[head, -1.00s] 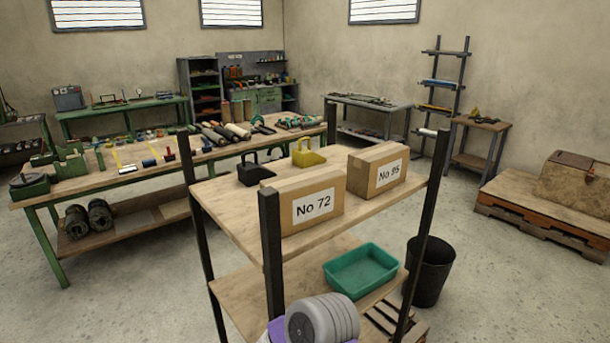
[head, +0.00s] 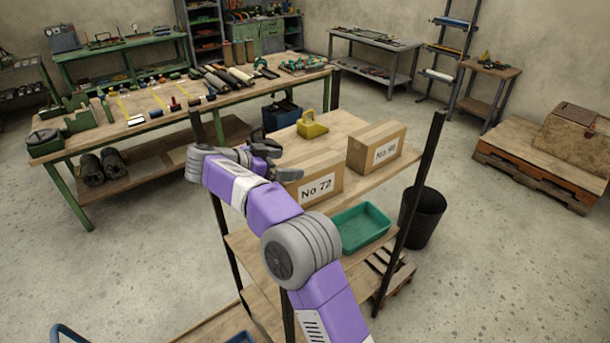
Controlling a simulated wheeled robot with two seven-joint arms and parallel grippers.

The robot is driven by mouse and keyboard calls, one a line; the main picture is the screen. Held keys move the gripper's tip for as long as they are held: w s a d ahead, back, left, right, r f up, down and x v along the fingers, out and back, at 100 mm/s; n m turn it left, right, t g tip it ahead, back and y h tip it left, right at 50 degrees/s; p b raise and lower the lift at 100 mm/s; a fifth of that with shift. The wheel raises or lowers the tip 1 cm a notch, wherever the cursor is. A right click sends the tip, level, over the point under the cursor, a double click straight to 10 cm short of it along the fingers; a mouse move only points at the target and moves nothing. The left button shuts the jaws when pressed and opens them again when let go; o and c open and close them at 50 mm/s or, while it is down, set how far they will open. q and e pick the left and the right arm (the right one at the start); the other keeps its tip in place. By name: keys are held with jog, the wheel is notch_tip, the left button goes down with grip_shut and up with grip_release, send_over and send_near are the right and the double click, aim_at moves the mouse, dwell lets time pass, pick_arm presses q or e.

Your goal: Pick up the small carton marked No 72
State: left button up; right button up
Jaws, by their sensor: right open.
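The carton marked No 72 (head: 317,189) is a brown box with a white label. It stands on the top board of a shelf rack with dark posts, at its near left part. My right gripper (head: 284,162) is open, its fingers pointing right, by the carton's upper left end. My arm and gripper hide the carton's left end and part of its top. I cannot tell whether a finger touches it. A similar carton with a white label (head: 377,149) stands to its right, its number hard to read now. My left gripper is not in view.
A yellow handled object (head: 312,125) stands behind the cartons; a black one (head: 257,140) is partly hidden by my gripper. A green tray (head: 363,229) sits on the shelf below. Dark rack posts (head: 425,170) rise at the corners. A black bin (head: 424,218) stands right.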

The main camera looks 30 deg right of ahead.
aim_at(306, 165)
jog(key=x, duration=0.7)
jog(key=shift+f, duration=0.2)
jog(key=shift+c, duration=0.5)
jog(key=c, duration=1.4)
jog(key=shift+w+r, duration=0.1)
jog(key=shift+r, duration=0.05)
jog(key=shift+c, duration=1.1)
jog(key=shift+r, duration=0.1)
